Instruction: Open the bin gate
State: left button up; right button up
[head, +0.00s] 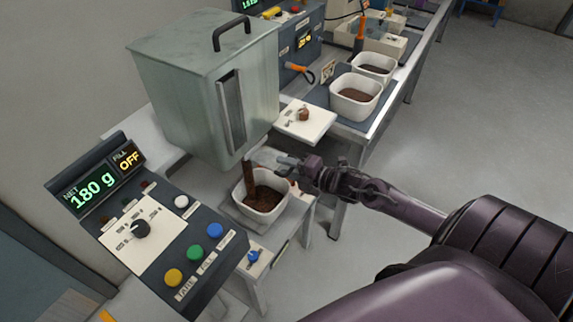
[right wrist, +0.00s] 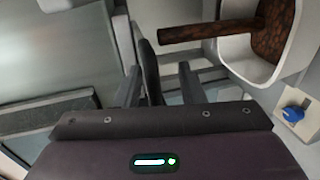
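The grey-green metal bin (head: 190,90) has a black lid handle and a tall side window. A brown stream (head: 248,174) runs from under it into a white tub (head: 238,197) holding brown material; stream (right wrist: 205,32) and tub (right wrist: 293,50) also show in the right wrist view. My right gripper (head: 282,163) is beside the bin's lower outlet, just above the tub's far rim. In the right wrist view its dark fingers (right wrist: 162,85) stand apart. My left gripper is out of view.
A control panel (head: 150,225) at front left reads NET 180 g and FILL OFF. A small plate with a blue knob (head: 254,256) is below the tub. A second station with an orange handle (head: 299,70) and white tubs (head: 355,108) stands behind. Floor at right is clear.

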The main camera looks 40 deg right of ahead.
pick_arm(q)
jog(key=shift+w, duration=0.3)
pick_arm(e)
jog(key=shift+f, duration=0.1)
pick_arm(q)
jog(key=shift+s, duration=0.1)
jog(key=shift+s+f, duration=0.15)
pick_arm(e)
jog(key=v, duration=0.7)
jog(key=shift+s+d, duration=0.15)
jog(key=shift+s, duration=0.15)
